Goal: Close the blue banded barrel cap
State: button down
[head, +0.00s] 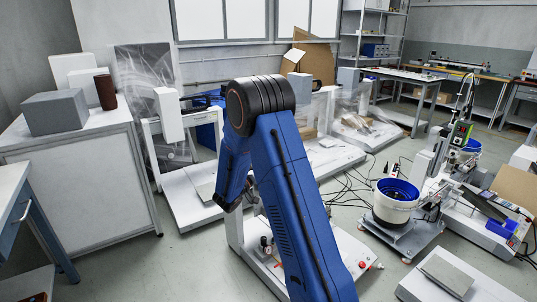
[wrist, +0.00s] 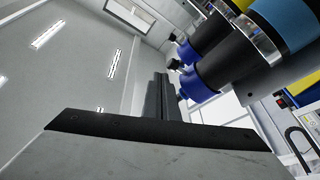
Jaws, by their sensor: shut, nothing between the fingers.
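In the wrist view, two dark barrels come in from the upper right, side by side. The nearer barrel (wrist: 245,58) is black with a blue collar (wrist: 203,83) towards its lower-left end and a wide lighter blue band at the upper right. The other barrel (wrist: 207,31) also has a blue end. I cannot tell which part is the cap or whether it is open. My gripper (wrist: 162,82) is shut and empty, its dark fingers just left of the blue collar; I cannot tell whether they touch. In the head view my arm hides the barrels.
In the head view, a white bucket with a blue rim (head: 396,200) stands on a machine base at the right. A grey box (head: 56,112) and a brown cylinder (head: 105,92) sit on a white cabinet (head: 85,195) at the left. Cables lie on the floor.

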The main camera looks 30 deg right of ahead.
jog(key=shift+s+f, duration=0.2)
jog(key=shift+f, duration=0.5)
jog(key=shift+s+f, duration=0.1)
jog(key=shift+f, duration=0.05)
